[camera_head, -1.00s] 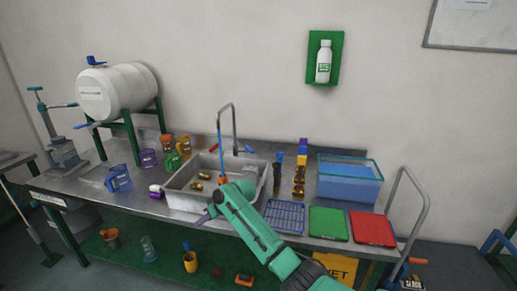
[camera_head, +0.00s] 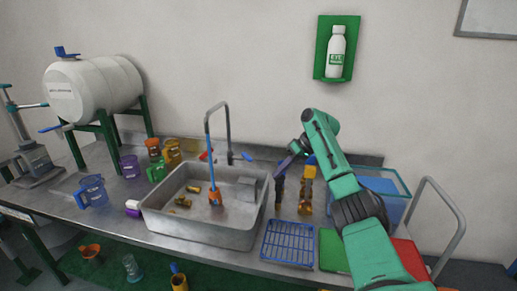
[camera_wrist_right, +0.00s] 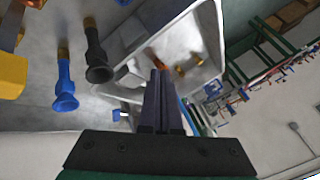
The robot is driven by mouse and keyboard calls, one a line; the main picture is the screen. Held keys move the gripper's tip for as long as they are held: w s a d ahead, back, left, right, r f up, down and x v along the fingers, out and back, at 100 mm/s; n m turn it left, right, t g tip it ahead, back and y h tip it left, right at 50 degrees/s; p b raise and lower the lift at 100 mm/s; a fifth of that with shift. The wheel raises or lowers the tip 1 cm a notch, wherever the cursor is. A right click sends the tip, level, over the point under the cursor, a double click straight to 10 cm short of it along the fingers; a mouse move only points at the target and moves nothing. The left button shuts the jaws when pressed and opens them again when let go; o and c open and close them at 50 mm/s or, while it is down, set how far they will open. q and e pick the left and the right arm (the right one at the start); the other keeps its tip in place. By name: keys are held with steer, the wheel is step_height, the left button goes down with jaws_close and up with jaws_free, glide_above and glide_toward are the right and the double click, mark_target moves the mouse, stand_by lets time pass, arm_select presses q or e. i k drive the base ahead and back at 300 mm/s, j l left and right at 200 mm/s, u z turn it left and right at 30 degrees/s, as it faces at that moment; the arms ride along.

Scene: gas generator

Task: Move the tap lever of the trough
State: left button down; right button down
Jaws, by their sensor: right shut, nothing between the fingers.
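My left gripper is out of view.
A blue rack (camera_head: 287,243), green tray (camera_head: 333,250) and glass tank (camera_head: 398,185) lie further right. Mugs (camera_head: 93,190) and a white barrel (camera_head: 95,88) are left. Brass pieces (camera_head: 184,201) lie in the trough.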

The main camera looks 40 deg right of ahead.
mark_target(247, 156)
steer(key=i+l, duration=0.3)
steer(key=l, duration=0.2)
steer(key=i+l, duration=0.35)
steer(key=l, duration=0.15)
